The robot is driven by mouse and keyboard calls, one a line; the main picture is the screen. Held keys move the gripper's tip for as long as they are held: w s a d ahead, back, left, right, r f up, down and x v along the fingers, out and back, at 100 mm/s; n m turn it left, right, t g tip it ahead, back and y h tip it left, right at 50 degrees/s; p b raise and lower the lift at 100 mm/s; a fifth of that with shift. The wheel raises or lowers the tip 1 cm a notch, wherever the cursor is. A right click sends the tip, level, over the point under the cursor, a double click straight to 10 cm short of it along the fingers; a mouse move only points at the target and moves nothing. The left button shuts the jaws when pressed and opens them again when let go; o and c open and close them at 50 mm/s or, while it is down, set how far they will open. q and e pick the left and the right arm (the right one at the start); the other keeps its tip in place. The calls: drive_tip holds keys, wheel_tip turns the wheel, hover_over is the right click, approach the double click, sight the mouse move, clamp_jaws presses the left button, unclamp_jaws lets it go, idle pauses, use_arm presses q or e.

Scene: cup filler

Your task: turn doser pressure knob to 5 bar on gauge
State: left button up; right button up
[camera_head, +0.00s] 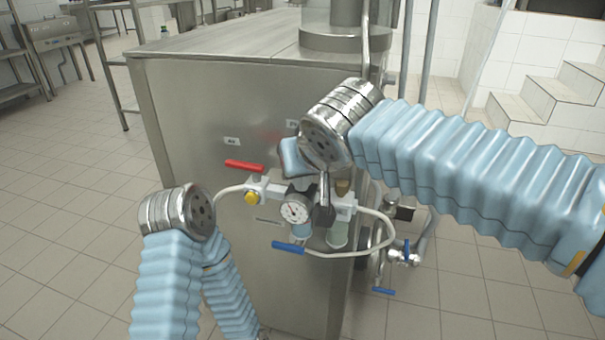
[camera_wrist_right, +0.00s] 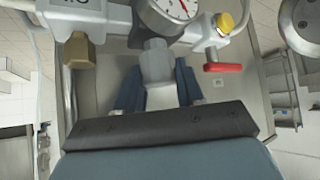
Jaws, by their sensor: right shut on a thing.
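The pressure gauge (camera_head: 295,211) has a white round dial with a red needle and sits on the pipework at the machine's front; its figures are too small to read. It also shows at the top of the right wrist view (camera_wrist_right: 168,14), cut off by the edge. The pale grey doser pressure knob (camera_wrist_right: 157,62) is beside the gauge in the wrist view. My right gripper (camera_wrist_right: 157,82) is shut on it, with a blue finger on either side. In the head view my right wrist largely hides this hold. My left arm is folded at lower left, its gripper out of view.
The steel machine (camera_head: 215,105) fills the middle. A red lever (camera_head: 244,166), a yellow cap (camera_head: 252,198) and a blue lever (camera_head: 288,247) are close around the gauge. A white hose (camera_head: 375,248) loops at the right. Tiled floor is free at left.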

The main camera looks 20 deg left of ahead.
drive_tip(key=shift+m+t+h+b, duration=0.4)
drive_tip(key=shift+m+h+b, duration=0.25)
drive_tip(key=shift+m, duration=0.35)
drive_tip(key=o, duration=1)
drive_tip(key=shift+o, duration=0.2)
drive_tip(key=p+v, duration=0.1)
drive_tip(key=v, duration=1.2)
drive_tip(key=shift+s+r, duration=0.25)
drive_tip(key=shift+r, duration=0.1)
